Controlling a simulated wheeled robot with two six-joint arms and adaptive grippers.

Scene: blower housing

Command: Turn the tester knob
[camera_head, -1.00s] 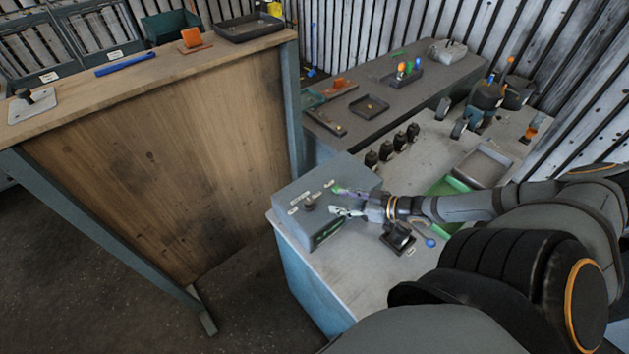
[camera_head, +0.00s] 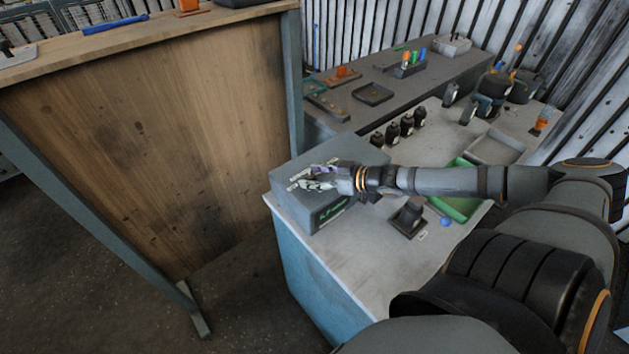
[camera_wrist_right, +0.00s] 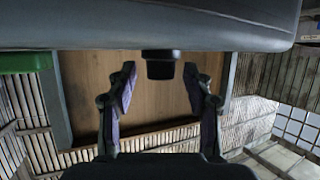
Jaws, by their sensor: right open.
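The tester is a grey box (camera_head: 345,153) with a green strip on its front, on the corner of the light bench. It also fills the top of the right wrist view (camera_wrist_right: 190,25). Its black knob (camera_wrist_right: 160,63) sticks out from the box face in that view; in the head view my gripper hides it. My right gripper (camera_head: 316,178) is at the box's upper face. It is open in the wrist view (camera_wrist_right: 160,75), one fingertip on each side of the knob with a visible gap on both sides. My left gripper is not in view.
Behind the box stand several black cylinders (camera_head: 392,132). A green tray (camera_head: 465,204), a grey tray (camera_head: 497,148) and a small black fixture (camera_head: 409,216) lie right of it. A wooden-topped table (camera_head: 150,40) stands left, with a floor gap between.

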